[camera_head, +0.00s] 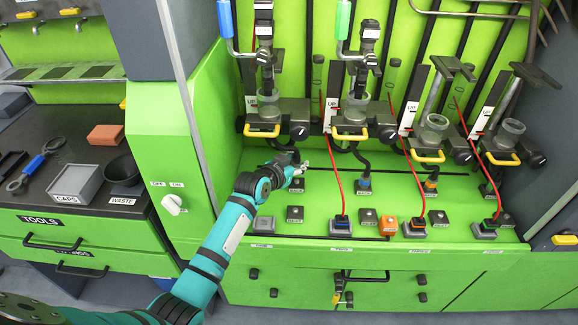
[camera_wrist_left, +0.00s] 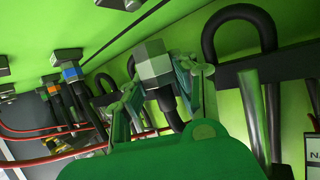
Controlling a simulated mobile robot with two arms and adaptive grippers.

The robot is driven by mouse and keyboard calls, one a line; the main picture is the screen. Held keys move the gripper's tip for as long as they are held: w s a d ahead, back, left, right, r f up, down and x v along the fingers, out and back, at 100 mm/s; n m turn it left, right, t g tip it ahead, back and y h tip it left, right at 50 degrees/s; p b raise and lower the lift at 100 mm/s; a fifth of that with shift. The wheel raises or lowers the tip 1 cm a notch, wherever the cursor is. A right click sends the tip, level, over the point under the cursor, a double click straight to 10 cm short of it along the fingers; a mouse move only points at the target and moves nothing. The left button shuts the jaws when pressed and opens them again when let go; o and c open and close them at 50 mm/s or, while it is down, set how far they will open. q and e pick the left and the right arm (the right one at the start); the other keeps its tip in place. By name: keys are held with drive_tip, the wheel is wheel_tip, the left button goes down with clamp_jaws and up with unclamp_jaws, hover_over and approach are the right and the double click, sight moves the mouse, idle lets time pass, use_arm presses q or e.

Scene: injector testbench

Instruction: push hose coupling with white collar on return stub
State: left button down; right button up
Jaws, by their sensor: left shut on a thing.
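My left gripper (camera_head: 294,166) reaches in from the lower left to the leftmost station of the green bench. In the left wrist view my left gripper (camera_wrist_left: 160,88) has its two fingers shut around a grey, faceted hose coupling (camera_wrist_left: 152,60). A black hose (camera_wrist_left: 172,112) runs from it. The pale part at the coupling's end may be the white collar; I cannot tell clearly. In the head view a dark block (camera_head: 296,185), probably the leftmost return stub, sits just below the gripper. I cannot tell whether the coupling touches it. My right gripper is not in view.
Neighbouring couplings with a blue collar (camera_head: 364,182) and an orange collar (camera_head: 431,186) stand to the right. Red cables (camera_head: 334,165) hang in front of the stations. Yellow-handled clamps (camera_head: 262,131) are above. A grey caps box (camera_head: 77,184) is on the left worktop.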

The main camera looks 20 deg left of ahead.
use_arm(q)
drive_tip(key=shift+f, duration=0.3)
drive_tip(key=shift+f+b, duration=0.55)
drive_tip(key=shift+b, duration=0.2)
drive_tip(key=shift+f+b, duration=0.4)
drive_tip(key=shift+f, duration=0.2)
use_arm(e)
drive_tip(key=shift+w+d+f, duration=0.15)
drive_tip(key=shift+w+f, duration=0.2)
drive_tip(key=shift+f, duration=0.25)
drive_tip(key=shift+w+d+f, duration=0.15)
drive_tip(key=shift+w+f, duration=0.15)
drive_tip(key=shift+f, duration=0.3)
use_arm(q)
drive_tip(key=shift+f, duration=0.25)
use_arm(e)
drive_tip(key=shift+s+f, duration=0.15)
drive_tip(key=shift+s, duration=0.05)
use_arm(q)
drive_tip(key=shift+f, duration=0.25)
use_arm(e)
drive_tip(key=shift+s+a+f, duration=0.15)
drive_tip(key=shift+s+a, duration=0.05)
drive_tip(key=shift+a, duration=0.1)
use_arm(q)
drive_tip(key=shift+f+b, duration=0.1)
drive_tip(key=shift+b, duration=0.2)
